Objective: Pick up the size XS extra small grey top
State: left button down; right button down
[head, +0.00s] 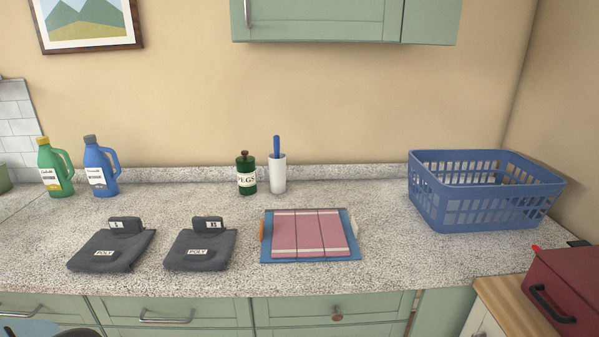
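Two dark grey folded tops lie side by side on the speckled counter in the head view. The right one, the XS grey top (206,242), has a raised tag that appears to read "XS" and a "POLY" label on its front. The left grey top (117,243) looks alike, but its tag appears to read "S". Both lie flat near the counter's front edge, with a narrow gap between them. Neither of my grippers is in view, and nothing touches the tops.
Right of the tops, a blue board (265,256) bears a folded pink cloth (308,232). Behind stand a green pegs jar (246,176), a white holder (278,178), and green (55,170) and blue (101,170) bottles. A blue basket (480,207) stands right. Wall cabinets (320,18) hang above.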

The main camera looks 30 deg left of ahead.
aim_at(208, 246)
jog(key=u, duration=1.45)
